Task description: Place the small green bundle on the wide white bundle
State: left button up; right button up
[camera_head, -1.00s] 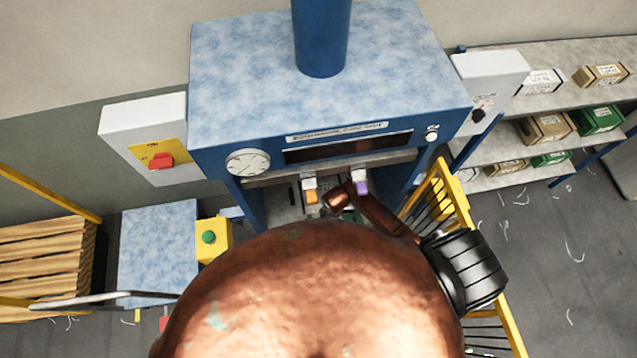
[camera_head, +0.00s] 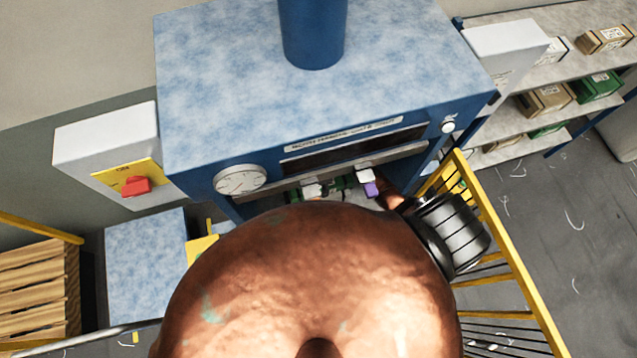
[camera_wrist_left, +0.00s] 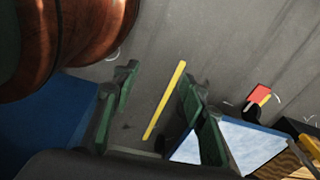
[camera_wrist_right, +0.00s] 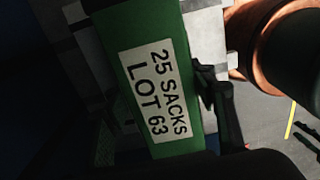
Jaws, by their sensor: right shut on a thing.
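The small green bundle (camera_wrist_right: 145,85), labelled 25 SACKS LOT 63, fills the middle of the right wrist view. My right gripper (camera_wrist_right: 208,88) is shut on it; one dark finger shows at its right edge. White surfaces with grey bands (camera_wrist_right: 205,28) show behind the green bundle and look like the wide white bundle; I cannot tell whether the two touch. In the head view, small green and white parts (camera_head: 312,190) show under the press front, mostly hidden by my own body. My left gripper (camera_wrist_left: 156,86) is open and empty above the floor.
The blue press (camera_head: 310,90) stands ahead, with a low front edge over the work space. A yellow railing (camera_head: 505,250) stands close to my right arm. A shelf (camera_head: 520,65) with boxes is at the right. A wooden pallet stack (camera_head: 38,290) is at the left.

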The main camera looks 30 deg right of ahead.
jog(key=shift+w+a+f+b, duration=0.15)
jog(key=shift+a+f+b, duration=0.2)
jog(key=shift+f, duration=0.1)
notch_tip(320, 180, down, 4)
jog(key=b, duration=0.3)
jog(key=shift+r, duration=0.25)
jog(key=shift+w+f+b, duration=0.1)
jog(key=shift+w+b, duration=0.05)
jog(key=shift+b, duration=0.25)
jog(key=shift+d, duration=0.2)
jog(key=o, duration=1.6)
jog(key=shift+f, duration=0.1)
pick_arm(q)
jog(key=f, duration=0.2)
jog(key=s+f, duration=0.1)
jog(key=f, duration=0.2)
jog(key=shift+s, duration=0.2)
